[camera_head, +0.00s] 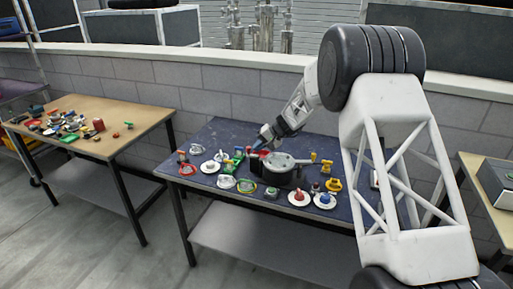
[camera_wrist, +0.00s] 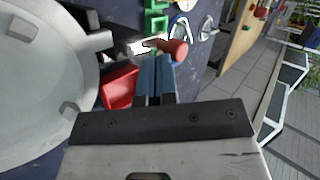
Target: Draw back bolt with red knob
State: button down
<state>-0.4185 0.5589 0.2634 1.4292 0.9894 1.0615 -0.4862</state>
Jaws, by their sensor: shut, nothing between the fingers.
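My gripper (camera_wrist: 152,62) has blue fingers, pressed together with nothing between them. In the wrist view a rounded red knob (camera_wrist: 178,50) shows just beyond and right of the fingertips. It seems to sit at the end of a pale metal bolt (camera_wrist: 136,45); whether the fingers touch it I cannot tell. A red block (camera_wrist: 118,88) lies left of the fingers, beside a large grey round body (camera_wrist: 45,70). In the head view my gripper (camera_head: 259,144) is low over the blue table, at the left edge of the grey round body (camera_head: 284,160). The knob is too small to make out there.
The blue-topped table (camera_head: 215,133) holds several small fixtures around the grey body, including green parts (camera_head: 234,160), a yellow part (camera_head: 333,184) and a red cone on a white disc (camera_head: 299,197). A wooden table (camera_head: 140,112) with loose parts stands left. A block wall runs behind.

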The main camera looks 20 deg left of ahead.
jog(key=v, duration=0.3)
jog(key=d+f+v, duration=0.1)
jog(key=v, duration=0.7)
jog(key=shift+w+d+f, duration=0.1)
jog(key=shift+d+f, duration=0.1)
jog(key=shift+f, duration=0.1)
jog(key=shift+v, duration=0.75)
jog(key=shift+d, duration=0.1)
